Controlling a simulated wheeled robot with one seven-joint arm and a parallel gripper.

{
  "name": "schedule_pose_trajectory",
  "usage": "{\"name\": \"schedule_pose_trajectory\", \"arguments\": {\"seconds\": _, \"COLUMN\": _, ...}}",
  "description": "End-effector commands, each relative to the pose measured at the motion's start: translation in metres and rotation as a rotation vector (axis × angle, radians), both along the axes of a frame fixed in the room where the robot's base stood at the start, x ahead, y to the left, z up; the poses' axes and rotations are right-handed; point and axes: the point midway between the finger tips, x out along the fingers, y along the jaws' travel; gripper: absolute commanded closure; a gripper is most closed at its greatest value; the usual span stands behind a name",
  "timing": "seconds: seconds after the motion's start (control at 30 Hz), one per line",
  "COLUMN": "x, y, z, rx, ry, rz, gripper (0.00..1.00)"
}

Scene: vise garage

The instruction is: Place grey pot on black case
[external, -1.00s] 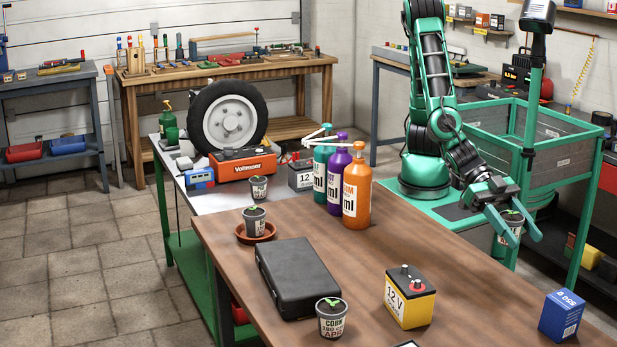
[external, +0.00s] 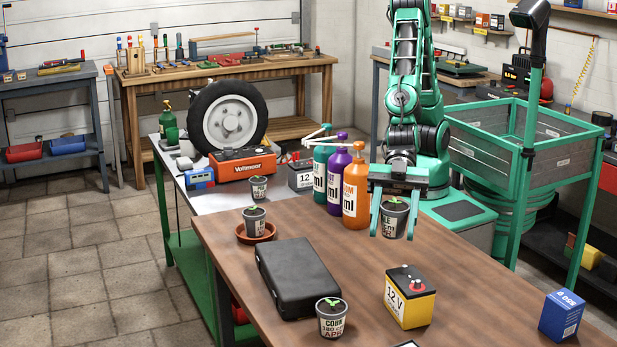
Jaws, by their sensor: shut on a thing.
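My gripper (external: 393,222) is shut on a grey pot (external: 395,217) with a small green seedling. The pot is held upright between the two green fingers, over the far right part of the wooden table. The black case (external: 297,275) lies flat and shut on the table, to the left of and nearer the camera than my gripper. Its top is bare. Other similar grey pots stand about: one (external: 331,318) in front of the case, one (external: 254,220) in a terracotta saucer behind it, and one (external: 259,187) on the grey bench.
Teal, purple and orange bottles (external: 356,196) stand left of my gripper, at the table's far side. A yellow 12 V battery (external: 410,297) stands right of the case. A blue box (external: 561,315) is at the right. The tabletop between my gripper and the case is clear.

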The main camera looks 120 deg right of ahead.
Motion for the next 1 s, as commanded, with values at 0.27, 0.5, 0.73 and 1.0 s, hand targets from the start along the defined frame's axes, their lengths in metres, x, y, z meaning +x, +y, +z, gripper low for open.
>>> {"name": "schedule_pose_trajectory", "arguments": {"seconds": 0.27, "x": 0.044, "y": -0.031, "z": 0.012, "rx": 0.012, "ry": -0.003, "rz": -0.111, "gripper": 0.77}}
{"name": "schedule_pose_trajectory", "arguments": {"seconds": 0.5, "x": 0.074, "y": -0.055, "z": -0.009, "rx": 0.011, "ry": 0.0, "rz": -0.121, "gripper": 0.77}}
{"name": "schedule_pose_trajectory", "arguments": {"seconds": 0.73, "x": 0.11, "y": -0.082, "z": -0.036, "rx": 0.011, "ry": -0.001, "rz": -0.12, "gripper": 0.77}}
{"name": "schedule_pose_trajectory", "arguments": {"seconds": 1.0, "x": 0.136, "y": -0.101, "z": -0.056, "rx": 0.012, "ry": -0.003, "rz": -0.116, "gripper": 0.77}}
